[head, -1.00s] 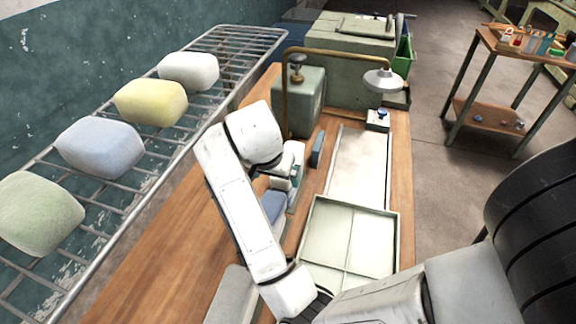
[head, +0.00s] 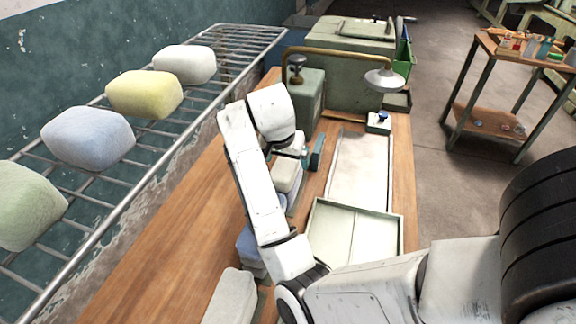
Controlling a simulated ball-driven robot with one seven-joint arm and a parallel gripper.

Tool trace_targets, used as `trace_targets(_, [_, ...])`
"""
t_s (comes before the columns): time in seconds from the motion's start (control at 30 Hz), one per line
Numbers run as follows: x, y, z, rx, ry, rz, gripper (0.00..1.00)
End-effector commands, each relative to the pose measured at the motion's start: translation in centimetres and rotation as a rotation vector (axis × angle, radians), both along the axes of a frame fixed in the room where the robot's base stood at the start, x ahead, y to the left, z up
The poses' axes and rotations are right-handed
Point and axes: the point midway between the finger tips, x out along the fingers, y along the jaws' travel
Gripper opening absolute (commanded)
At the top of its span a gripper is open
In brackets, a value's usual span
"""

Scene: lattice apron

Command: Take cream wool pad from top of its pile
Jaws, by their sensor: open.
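My arm reaches over the wooden bench. My gripper (head: 303,152) is at its far end, open, just above and beside a pale cream-looking pad (head: 287,174) on a pile. The arm partly hides this pile, and I cannot tell whether the fingers touch the pad. A blue pad (head: 247,243) shows on a nearer pile, half behind my forearm. A pale grey-white pad (head: 232,294) lies nearest, at the bottom of the view.
A wire rack (head: 140,165) on the left holds single green, blue, yellow (head: 145,93) and whitish pads. A divided tray (head: 352,235) and a long shallow pan lie right of the piles. A lamp (head: 384,80) on a bent brass-coloured pipe stands beyond.

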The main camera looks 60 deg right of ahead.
Motion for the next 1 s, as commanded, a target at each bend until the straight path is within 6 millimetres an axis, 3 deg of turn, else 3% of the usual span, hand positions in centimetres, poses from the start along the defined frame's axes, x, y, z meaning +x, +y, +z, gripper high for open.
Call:
trace_targets(0.2, [0.1, -1.0, -2.4, 0.001, 0.001, 0.0, 0.94])
trace_targets(0.5, [0.1, -1.1, -2.8, 0.0, -0.001, -0.001, 0.93])
trace_targets(1.0, [0.1, -1.1, -2.7, 0.0, -0.001, -0.001, 0.45])
